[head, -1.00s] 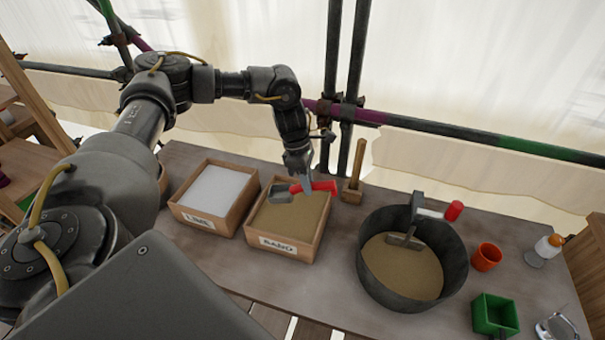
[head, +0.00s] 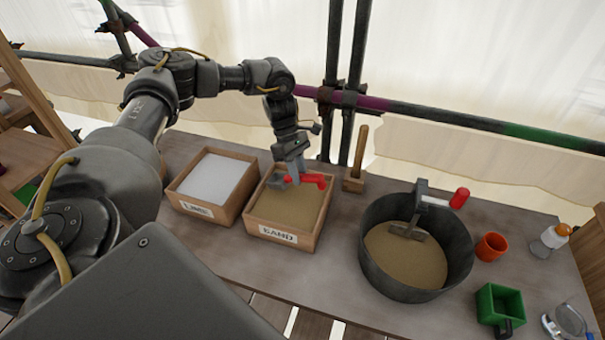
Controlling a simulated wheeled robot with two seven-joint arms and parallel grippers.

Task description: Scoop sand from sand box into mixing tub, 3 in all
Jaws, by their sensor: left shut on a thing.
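The sand box (head: 278,236) is a wooden box labelled SAND, with tan sand (head: 285,207) in it, at the middle of the table. My left gripper (head: 298,176) is shut on the red handle of a grey scoop (head: 277,181). It holds the scoop over the back part of the sand box. I cannot tell whether the scoop carries sand. The mixing tub (head: 366,262) is a round dark tub to the right, with tan sand (head: 405,258) on its floor. My right gripper is not in view.
A box labelled LIME (head: 211,177) with white powder stands left of the sand box.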

